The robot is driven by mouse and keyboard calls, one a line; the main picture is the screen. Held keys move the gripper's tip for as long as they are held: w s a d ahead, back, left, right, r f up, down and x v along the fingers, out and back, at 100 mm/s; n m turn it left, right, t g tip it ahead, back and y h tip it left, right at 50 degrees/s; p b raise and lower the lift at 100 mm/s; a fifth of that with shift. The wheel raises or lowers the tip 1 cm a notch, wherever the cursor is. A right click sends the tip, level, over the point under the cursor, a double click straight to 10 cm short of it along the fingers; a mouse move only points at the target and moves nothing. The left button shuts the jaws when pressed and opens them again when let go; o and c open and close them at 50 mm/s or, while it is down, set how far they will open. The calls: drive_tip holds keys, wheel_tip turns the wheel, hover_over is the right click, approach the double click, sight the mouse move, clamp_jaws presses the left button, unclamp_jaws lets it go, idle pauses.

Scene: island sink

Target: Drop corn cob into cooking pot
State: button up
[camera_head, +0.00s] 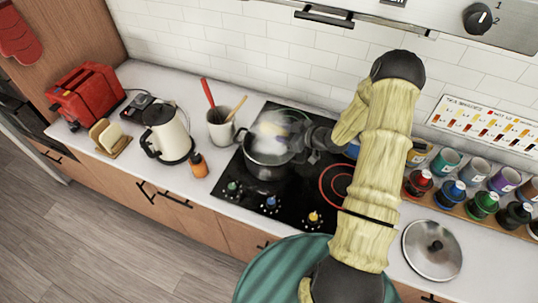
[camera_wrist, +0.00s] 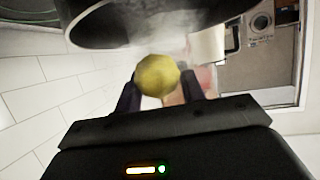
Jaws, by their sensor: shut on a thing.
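The corn cob (camera_wrist: 157,75) shows end-on as a round yellow shape in the wrist view, between the two dark fingers of my gripper (camera_wrist: 160,90). My gripper is shut on it. The dark cooking pot (camera_head: 265,172) stands on the cooktop in the head view, with whitish steam over its mouth. My gripper (camera_head: 298,138) is at the pot's right side, near the rim. Steam blurs the cob and the pot's inside there. In the wrist view the pot (camera_wrist: 150,22) fills the top edge, close to the cob. I cannot tell whether the cob is inside the rim.
The black cooktop (camera_head: 238,190) has a glowing red ring (camera_head: 345,187) right of the pot. A utensil crock (camera_head: 221,130), a kettle (camera_head: 167,135) and an orange bottle (camera_head: 198,166) stand left. A lid (camera_head: 432,250) and several mugs and jars are right.

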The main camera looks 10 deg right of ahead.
drive_tip(key=shift+f+b, duration=0.95)
drive_tip(key=shift+f, duration=0.95)
drive_tip(key=o, duration=1.2)
drive_tip(key=shift+d, duration=0.1)
drive_tip(key=b+v, duration=0.4)
drive_tip(key=v, duration=1.3)
drive_tip(key=shift+s+d+b, duration=0.1)
drive_tip(key=shift+b, duration=0.3)
drive_tip(key=shift+d, duration=0.1)
